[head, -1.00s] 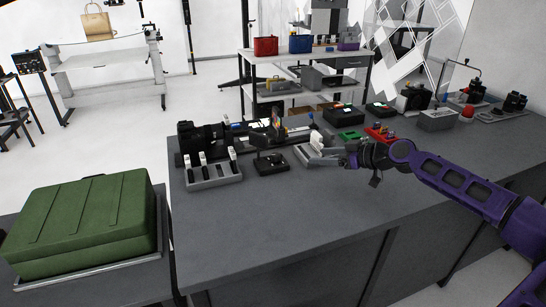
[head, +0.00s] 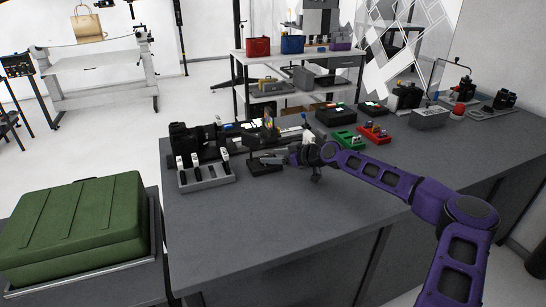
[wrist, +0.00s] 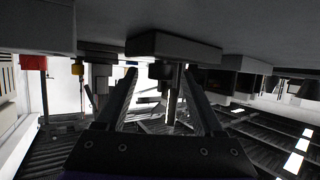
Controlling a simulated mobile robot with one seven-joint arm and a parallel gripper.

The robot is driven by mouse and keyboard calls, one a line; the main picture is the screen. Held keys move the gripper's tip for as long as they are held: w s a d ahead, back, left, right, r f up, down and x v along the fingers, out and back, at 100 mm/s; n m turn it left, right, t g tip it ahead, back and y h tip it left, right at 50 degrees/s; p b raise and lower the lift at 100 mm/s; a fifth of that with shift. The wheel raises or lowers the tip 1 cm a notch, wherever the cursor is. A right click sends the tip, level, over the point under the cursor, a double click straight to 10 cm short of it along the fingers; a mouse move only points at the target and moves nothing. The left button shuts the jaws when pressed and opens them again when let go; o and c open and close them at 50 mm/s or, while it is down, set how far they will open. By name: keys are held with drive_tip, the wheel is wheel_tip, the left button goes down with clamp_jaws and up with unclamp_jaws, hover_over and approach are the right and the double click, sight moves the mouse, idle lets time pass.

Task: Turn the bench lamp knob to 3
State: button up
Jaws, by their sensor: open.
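My gripper (head: 274,159) is open and hovers low over the grey bench (head: 270,220), just in front of a small black device. That device's dark base (head: 265,169) sits on the bench, partly hidden behind the gripper. The wrist view looks upside down, with the bench surface along its top. There the two fingers (wrist: 160,74) stand apart, and a dark block (wrist: 173,47) with a thin upright post lies ahead, the post lined up between them. I cannot tell whether this is the lamp knob, and no number marks are readable.
A grey rack (head: 207,176) with several upright pieces stands left of the gripper. Green (head: 346,139) and red (head: 374,134) trays lie to the right, farther back. A green case (head: 75,222) is at the left. The front of the bench is clear.

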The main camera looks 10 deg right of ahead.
drive_tip(key=shift+w+a+f, duration=0.1)
drive_tip(key=shift+w+a, duration=0.05)
drive_tip(key=shift+w, duration=0.05)
clamp_jaws()
idle(0.3)
